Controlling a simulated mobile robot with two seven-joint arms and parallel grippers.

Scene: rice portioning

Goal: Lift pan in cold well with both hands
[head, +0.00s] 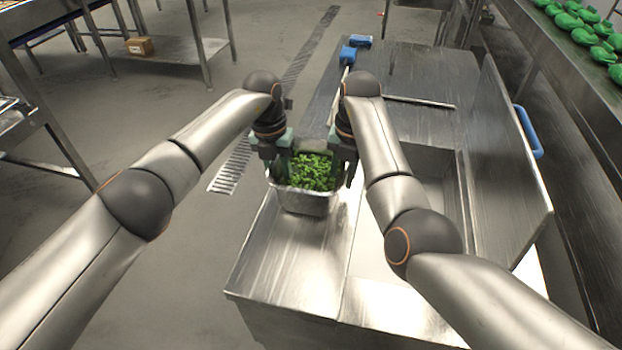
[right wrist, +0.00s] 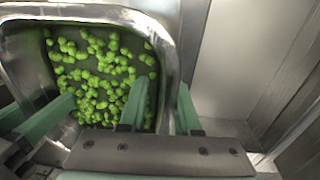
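A metal pan (head: 305,203) filled with green vegetable pieces (head: 314,172) is at the far left of the steel counter. I cannot tell whether it rests on the counter or is just above it. My left gripper (head: 284,168) is at the pan's left side. In the right wrist view, its green fingers show at the left, but their grip is unclear. My right gripper (right wrist: 162,100) straddles the right rim of the pan (right wrist: 171,62), one finger inside and one outside. Its fingers are apart, with a gap beside the wall.
The steel counter (head: 290,255) has a recessed section (head: 435,175) and an upright panel (head: 510,170) to the right. Blue-handled tools (head: 347,55) lie behind the pan. Green bundles (head: 585,37) line a shelf at the far right. Open floor (head: 190,240) lies left of the counter.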

